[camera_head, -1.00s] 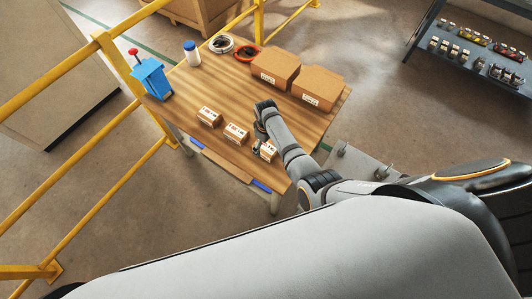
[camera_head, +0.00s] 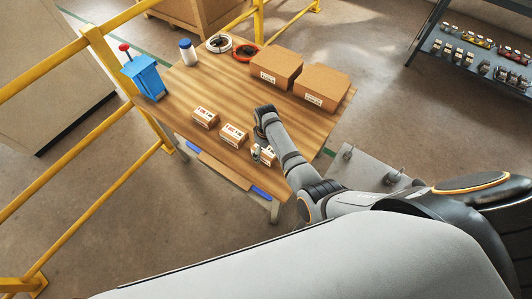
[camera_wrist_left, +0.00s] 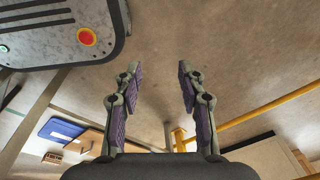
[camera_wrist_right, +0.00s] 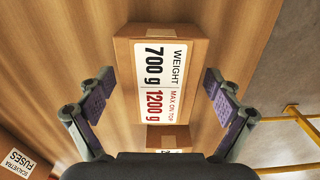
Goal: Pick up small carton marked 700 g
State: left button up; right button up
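The small carton marked 700 g (camera_wrist_right: 160,75) lies on the wooden table (camera_wrist_right: 60,50) in the right wrist view, with its white label facing the camera. My right gripper (camera_wrist_right: 158,85) is open, with one finger on each side of the carton and visible gaps to it. In the head view my right gripper (camera_head: 257,152) is over the nearest small carton (camera_head: 269,156) of a row of three, partly hiding it. My left gripper (camera_wrist_left: 160,75) is open and empty over the floor, away from the table; the head view does not show it.
Two more small cartons (camera_head: 233,136) (camera_head: 205,117) stand along the table's front. Two large cartons (camera_head: 275,66) (camera_head: 321,88) are at the back right. A blue device (camera_head: 145,77), a bottle (camera_head: 188,52) and cable coils (camera_head: 219,43) are farther left. Yellow railing (camera_head: 115,75) borders the left.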

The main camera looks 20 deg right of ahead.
jog(key=c, duration=1.7)
jog(key=shift+c, duration=0.3)
jog(key=shift+w+r, duration=0.1)
jog(key=shift+r, duration=0.05)
